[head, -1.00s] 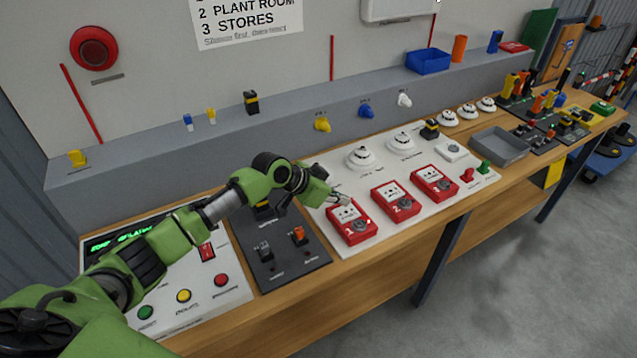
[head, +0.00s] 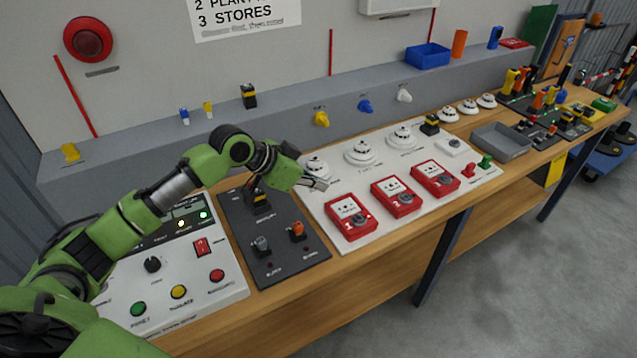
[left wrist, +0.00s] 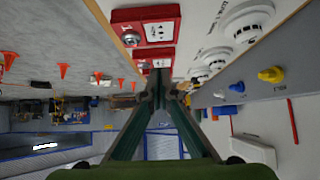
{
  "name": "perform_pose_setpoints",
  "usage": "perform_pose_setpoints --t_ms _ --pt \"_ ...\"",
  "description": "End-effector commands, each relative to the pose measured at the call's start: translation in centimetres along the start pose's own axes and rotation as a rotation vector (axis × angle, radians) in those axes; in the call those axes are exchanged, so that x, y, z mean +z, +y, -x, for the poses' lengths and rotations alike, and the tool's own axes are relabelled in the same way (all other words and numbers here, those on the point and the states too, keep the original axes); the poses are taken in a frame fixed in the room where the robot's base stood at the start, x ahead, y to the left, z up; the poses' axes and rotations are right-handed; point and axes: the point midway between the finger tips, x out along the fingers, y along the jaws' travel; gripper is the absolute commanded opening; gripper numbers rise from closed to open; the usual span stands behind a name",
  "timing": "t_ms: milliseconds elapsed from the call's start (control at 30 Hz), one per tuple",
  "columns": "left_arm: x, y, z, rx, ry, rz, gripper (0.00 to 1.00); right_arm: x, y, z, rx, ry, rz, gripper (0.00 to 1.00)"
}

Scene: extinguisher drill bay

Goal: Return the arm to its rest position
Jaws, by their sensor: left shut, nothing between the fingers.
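My left arm reaches in from the left in the head view, over the light control panel (head: 205,283) and the dark switch panel (head: 280,262). My left gripper (head: 322,184) is shut and empty. It hangs above the white board (head: 378,228), behind the nearest red call point (head: 351,218) and apart from it. In the left wrist view the fingers (left wrist: 159,92) meet at the tips with nothing between them. Red call points (left wrist: 145,24) show beyond them there. My right gripper is not in view.
White detectors (head: 362,152) stand along the back of the board. A grey tray (head: 500,142) and a blue bin (head: 428,57) are farther right. A grey ledge (head: 290,125) runs behind the bench. Floor in front of the bench is clear.

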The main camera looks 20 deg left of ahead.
Motion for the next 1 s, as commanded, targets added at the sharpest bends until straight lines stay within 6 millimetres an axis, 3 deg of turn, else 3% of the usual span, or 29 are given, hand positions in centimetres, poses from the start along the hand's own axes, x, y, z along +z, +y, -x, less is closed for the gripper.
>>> perform_pose_setpoints --t_ms 367,467,567,733,900,1000 --pt "0.0 0.0 0.0 0.000 0.000 0.000 0.00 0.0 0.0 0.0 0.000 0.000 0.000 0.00" --pt "0.8 1.0 -0.7 0.010 -0.012 -0.005 0.00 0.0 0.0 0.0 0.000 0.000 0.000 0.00" --pt "3.0 4.2 -2.2 0.035 -0.047 -0.018 0.00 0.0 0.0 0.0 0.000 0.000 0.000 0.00" --pt "9.2 12.8 -4.7 0.068 -0.132 -0.024 0.00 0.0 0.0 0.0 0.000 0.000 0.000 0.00" --pt "15.2 19.3 -3.9 0.027 -0.210 0.046 0.00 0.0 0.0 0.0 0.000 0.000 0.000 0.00" --pt "18.2 21.4 -2.4 -0.024 -0.258 0.111 0.00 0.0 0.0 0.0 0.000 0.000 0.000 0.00"
